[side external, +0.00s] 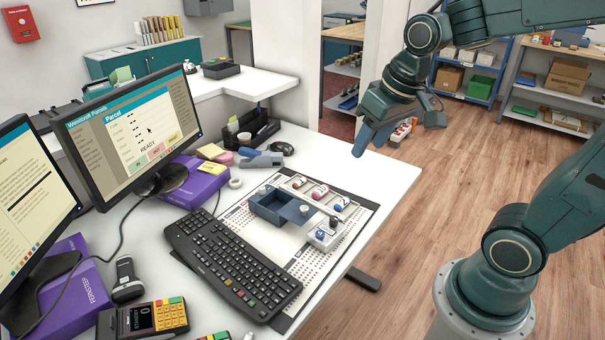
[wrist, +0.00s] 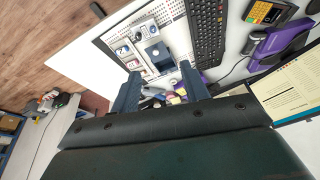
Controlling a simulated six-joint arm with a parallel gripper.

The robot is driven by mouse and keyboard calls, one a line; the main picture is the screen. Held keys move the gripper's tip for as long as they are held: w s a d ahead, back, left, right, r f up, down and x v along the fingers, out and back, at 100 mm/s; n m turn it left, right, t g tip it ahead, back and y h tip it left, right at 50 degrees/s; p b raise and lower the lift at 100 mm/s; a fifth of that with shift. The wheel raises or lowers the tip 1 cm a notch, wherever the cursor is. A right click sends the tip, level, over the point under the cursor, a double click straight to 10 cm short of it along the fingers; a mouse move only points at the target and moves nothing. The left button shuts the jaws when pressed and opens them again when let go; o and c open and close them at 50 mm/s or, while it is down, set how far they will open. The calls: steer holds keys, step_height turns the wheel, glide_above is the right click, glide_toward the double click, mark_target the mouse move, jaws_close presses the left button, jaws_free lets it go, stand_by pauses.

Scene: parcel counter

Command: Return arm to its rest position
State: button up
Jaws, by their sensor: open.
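My gripper (side external: 398,130) is high at the upper right in the side external view, raised near the counter's far right edge. Its two blue fingers are apart with nothing between them. In the wrist view the open fingers (wrist: 160,88) point down toward the counter. My arm is raised and bent above the floor side of the counter (side external: 391,182). Much of the wrist view's lower part is hidden by the dark gripper body.
A dark blue open box (side external: 268,218) and a white tray (side external: 347,208) with small items lie on a printed mat (side external: 240,237). A black keyboard (side external: 226,262), monitors (side external: 133,132), a card terminal (side external: 143,319) and a tape dispenser (side external: 262,161) crowd the counter's left. Shelves (side external: 560,112) stand behind.

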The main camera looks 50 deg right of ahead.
steer(key=s+a+r+n+t, duration=0.1)
steer(key=s+a+r+n, duration=0.1)
steer(key=s, duration=0.7)
steer(key=shift+a+n+t, duration=0.3)
steer(key=shift+a+t, duration=0.1)
steer(key=shift+a, duration=0.15)
